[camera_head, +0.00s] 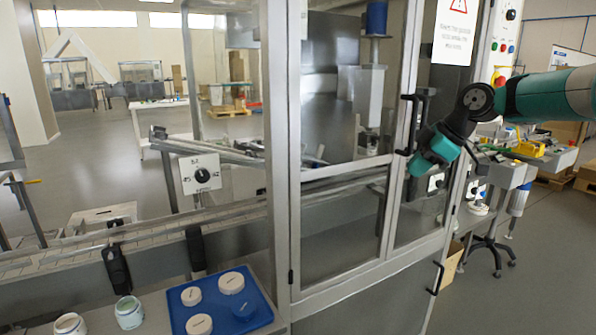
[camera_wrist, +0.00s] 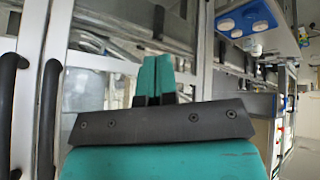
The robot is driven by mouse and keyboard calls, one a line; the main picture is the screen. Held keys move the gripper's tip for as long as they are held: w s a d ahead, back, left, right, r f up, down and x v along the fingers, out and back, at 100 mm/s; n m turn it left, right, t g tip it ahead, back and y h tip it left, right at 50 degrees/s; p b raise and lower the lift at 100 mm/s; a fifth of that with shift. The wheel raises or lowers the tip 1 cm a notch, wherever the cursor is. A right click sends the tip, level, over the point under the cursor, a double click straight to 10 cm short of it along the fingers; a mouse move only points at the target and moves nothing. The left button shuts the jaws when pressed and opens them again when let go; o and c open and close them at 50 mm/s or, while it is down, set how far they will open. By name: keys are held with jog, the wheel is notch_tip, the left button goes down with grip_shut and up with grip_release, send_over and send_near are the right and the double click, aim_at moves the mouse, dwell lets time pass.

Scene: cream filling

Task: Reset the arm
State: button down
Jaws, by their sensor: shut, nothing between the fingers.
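My arm reaches in from the right in the head view, in front of the glass-doored machine. My gripper (camera_head: 424,165) is beside the upper door handle (camera_head: 407,125); whether it touches the frame there I cannot tell. In the wrist view my gripper (camera_wrist: 155,78) shows two teal fingers pressed together with nothing between them. The glass door (camera_head: 340,220) appears closed.
A conveyor (camera_head: 60,262) runs behind. Open floor (camera_head: 540,250) lies at right.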

jog(key=s+a+m+g, duration=0.1)
jog(key=s+a, duration=0.3)
jog(key=s, duration=0.3)
jog(key=s+a+r+m+g, duration=0.1)
jog(key=s+a+m, duration=0.1)
jog(key=s+a, duration=0.4)
jog(key=s+a+m, duration=0.1)
jog(key=s+a, duration=0.2)
jog(key=s, duration=0.6)
jog(key=s+f+m+g, duration=0.1)
jog(key=s+f+m, duration=0.1)
jog(key=s, duration=0.7)
jog(key=s+f+m+h, duration=0.1)
jog(key=s+f, duration=0.2)
jog(key=s, duration=0.6)
jog(key=shift+f+m+g+h, duration=0.25)
jog(key=shift+m+g+h, duration=0.05)
jog(key=shift+m+g, duration=0.1)
